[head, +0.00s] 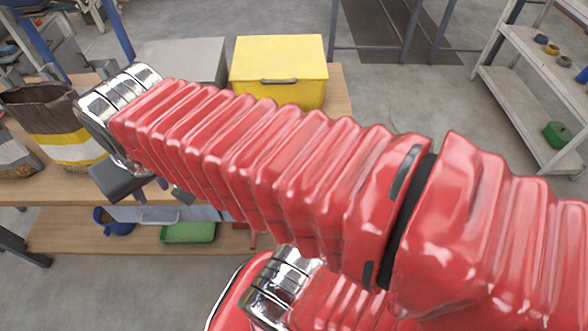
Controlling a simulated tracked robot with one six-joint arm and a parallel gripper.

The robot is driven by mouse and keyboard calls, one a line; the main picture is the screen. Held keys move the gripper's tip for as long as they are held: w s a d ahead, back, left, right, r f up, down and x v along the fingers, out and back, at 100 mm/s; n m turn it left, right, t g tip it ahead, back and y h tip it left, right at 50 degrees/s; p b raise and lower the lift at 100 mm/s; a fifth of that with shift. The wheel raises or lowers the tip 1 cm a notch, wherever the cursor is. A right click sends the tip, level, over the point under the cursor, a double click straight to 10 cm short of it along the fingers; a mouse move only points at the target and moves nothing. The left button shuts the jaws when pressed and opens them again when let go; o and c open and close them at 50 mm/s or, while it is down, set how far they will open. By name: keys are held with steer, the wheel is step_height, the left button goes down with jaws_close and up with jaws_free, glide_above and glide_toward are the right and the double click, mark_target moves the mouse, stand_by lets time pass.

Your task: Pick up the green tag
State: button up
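I cannot make out a green tag in the head view; my red-sleeved arm covers much of the workbench (50,187). My gripper (160,192) shows as dark parts below the silver joint at the arm's left end, over the bench's front part. The arm partly hides it, and I cannot tell whether its fingers are open or shut, or whether anything is between them.
Open sacks (70,135) stand on the bench at left. A yellow box (279,65) and a grey box (185,58) stand behind my arm. The lower shelf holds a green tray (188,232). A rack (520,100) at right holds a green item (557,134).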

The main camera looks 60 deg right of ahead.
steer(key=s+d+f+m+g, duration=0.1)
steer(key=d+f+m+g, duration=0.25)
steer(key=d+m, duration=1.15)
steer(key=s+d+f+m, duration=0.3)
steer(key=s+d+m, duration=0.2)
steer(key=d, duration=0.3)
steer(key=s+d+f+m+g, duration=0.1)
steer(key=s+d+f+m, duration=0.2)
steer(key=s+d+m, duration=0.3)
steer(key=d, duration=0.3)
steer(key=shift+s+m+y, duration=0.2)
steer(key=shift+m+y, duration=0.1)
steer(key=shift+g, duration=0.25)
steer(key=shift+f, duration=4.3)
